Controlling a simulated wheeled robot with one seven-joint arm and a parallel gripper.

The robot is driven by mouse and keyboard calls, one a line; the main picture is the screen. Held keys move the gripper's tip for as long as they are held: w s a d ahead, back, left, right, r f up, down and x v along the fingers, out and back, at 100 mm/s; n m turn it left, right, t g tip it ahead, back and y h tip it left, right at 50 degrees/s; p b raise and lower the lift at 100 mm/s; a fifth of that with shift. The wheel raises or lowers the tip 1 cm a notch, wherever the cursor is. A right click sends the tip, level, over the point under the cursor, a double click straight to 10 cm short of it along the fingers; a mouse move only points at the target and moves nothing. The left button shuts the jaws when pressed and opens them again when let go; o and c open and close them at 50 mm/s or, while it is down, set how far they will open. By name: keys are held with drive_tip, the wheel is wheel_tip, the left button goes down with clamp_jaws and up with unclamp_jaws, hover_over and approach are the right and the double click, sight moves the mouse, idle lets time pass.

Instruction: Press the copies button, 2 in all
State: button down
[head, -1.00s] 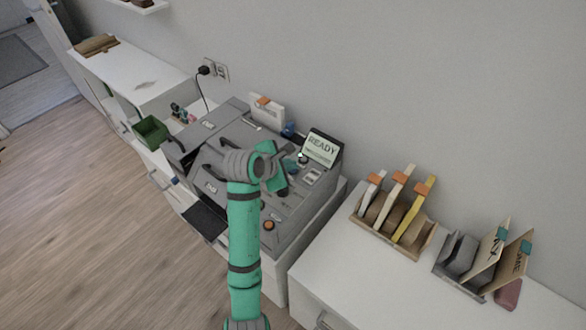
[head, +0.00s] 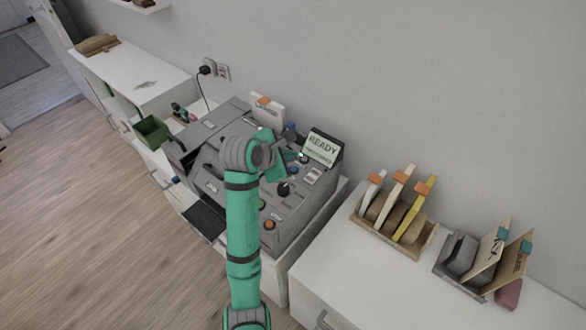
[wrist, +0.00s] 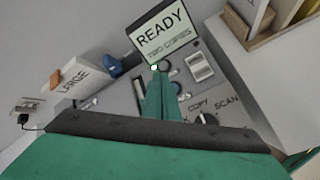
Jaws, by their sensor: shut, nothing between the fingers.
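The grey copier (head: 213,187) stands on the low white cabinet. Its tilted screen (head: 322,147) reads READY. In the wrist view the screen (wrist: 160,32) also shows TWO COPIES. My gripper (head: 286,162) is shut and empty, over the control panel below the screen; it also shows in the wrist view (wrist: 157,78). Round buttons (wrist: 175,88) lie just beside and behind the fingers. No label on them is readable, and the fingers hide part of the panel. I cannot tell whether the fingertips touch anything.
A black knob (head: 283,188) has COPY and SCAN marked by it in the wrist view. A pale switch (head: 313,175) is right of the buttons. An orange button (head: 269,225) is at the front. File racks (head: 395,225) stand right. A white LARGE box (head: 267,110) stands behind.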

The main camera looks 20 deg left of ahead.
drive_tip(key=shift+r, duration=1.35)
drive_tip(key=shift+d, duration=0.15)
drive_tip(key=shift+a, duration=0.2)
idle(0.3)
drive_tip(key=shift+d, duration=0.1)
idle(0.5)
idle(0.3)
